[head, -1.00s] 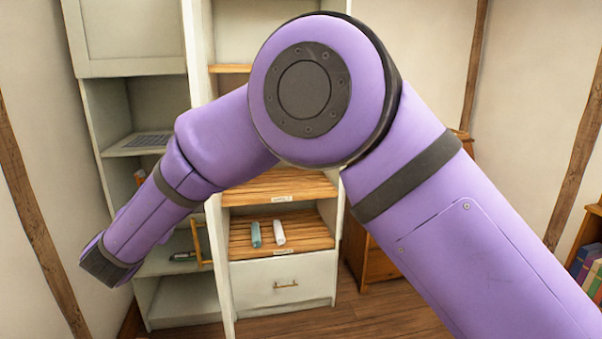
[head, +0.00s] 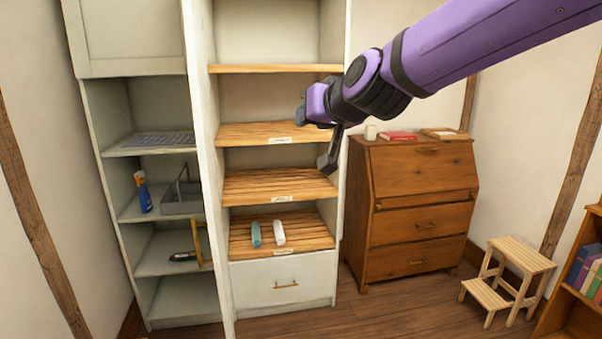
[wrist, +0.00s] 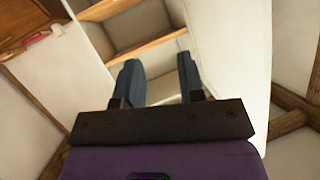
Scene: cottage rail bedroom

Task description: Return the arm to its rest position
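My purple arm (head: 480,45) reaches in from the upper right of the head view. Its dark wrist and my gripper (head: 313,140) are in front of the slatted shelves of the tall cabinet. In the wrist view my gripper (wrist: 160,63) has its two dark blue fingers apart, with nothing between them. I cannot tell from the head view whether a finger touches the cabinet.
A teal bottle (head: 256,234) and a white bottle (head: 279,232) stand on the lowest slatted shelf. A wooden bureau (head: 424,170) stands right of the cabinet, with a mug (head: 370,132) and red book (head: 398,137) on top. A step stool (head: 508,275) stands farther right.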

